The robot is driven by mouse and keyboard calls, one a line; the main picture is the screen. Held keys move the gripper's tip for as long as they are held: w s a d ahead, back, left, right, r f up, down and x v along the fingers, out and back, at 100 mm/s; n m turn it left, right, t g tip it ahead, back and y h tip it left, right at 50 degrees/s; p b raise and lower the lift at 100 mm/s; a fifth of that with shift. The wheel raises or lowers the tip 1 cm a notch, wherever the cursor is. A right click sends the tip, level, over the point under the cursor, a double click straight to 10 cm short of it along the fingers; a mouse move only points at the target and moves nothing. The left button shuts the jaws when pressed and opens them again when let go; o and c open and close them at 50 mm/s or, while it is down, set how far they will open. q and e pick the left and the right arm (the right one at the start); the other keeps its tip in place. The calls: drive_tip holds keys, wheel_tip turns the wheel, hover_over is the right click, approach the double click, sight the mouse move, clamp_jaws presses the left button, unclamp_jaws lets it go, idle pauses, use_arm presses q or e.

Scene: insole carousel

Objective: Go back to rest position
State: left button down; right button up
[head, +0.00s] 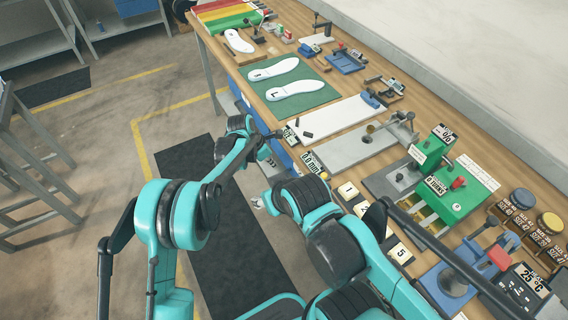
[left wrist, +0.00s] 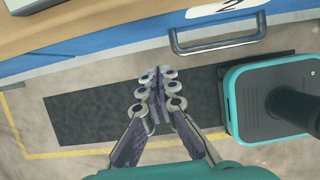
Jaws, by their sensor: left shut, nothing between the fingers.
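My left gripper (head: 272,135) is over the floor at the bench's front edge, beside the blue drawer fronts. In the left wrist view its fingers (left wrist: 157,75) are together with nothing between them, above the dark floor mat (left wrist: 90,112). A drawer handle (left wrist: 218,45) is ahead of them and apart from them. My right arm is folded low in front of the bench. Only a small pale part of what looks like my right gripper (head: 258,203) shows beside it, and its fingers are too small to read.
The wooden bench (head: 222,62) runs along the right. On it are white insoles (head: 273,68) on a green mat (head: 300,102), a white board (head: 335,118), a green press (head: 452,192) and numbered tiles (head: 348,190). The floor (head: 110,110) at left is open, beside a grey metal frame (head: 30,150).

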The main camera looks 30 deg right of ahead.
use_arm(q)
drive_tip(key=p+v, duration=0.2)
drive_tip(key=v, duration=0.7)
drive_tip(key=shift+w, duration=0.15)
drive_tip(key=s+a+r+m+t, duration=0.1)
drive_tip(key=s+a+r+m, duration=0.15)
drive_tip(key=a+r, duration=0.4)
drive_tip(key=s+a+r+m+t+y, duration=0.1)
drive_tip(key=a+r+m+t, duration=0.2)
drive_tip(key=a, duration=0.7)
drive_tip(key=s+a+r+m, duration=0.1)
drive_tip(key=a+r+m, duration=0.2)
drive_tip(key=a+r, duration=0.4)
drive_tip(key=s+a+f+m+t+y, duration=0.2)
drive_tip(key=s+a+m, duration=0.7)
drive_tip(key=s+a, duration=0.8)
drive_tip(key=a+t+y, duration=0.1)
drive_tip(key=a, duration=0.2)
drive_tip(key=shift+a+f, duration=0.25)
drive_tip(key=shift+f, duration=0.1)
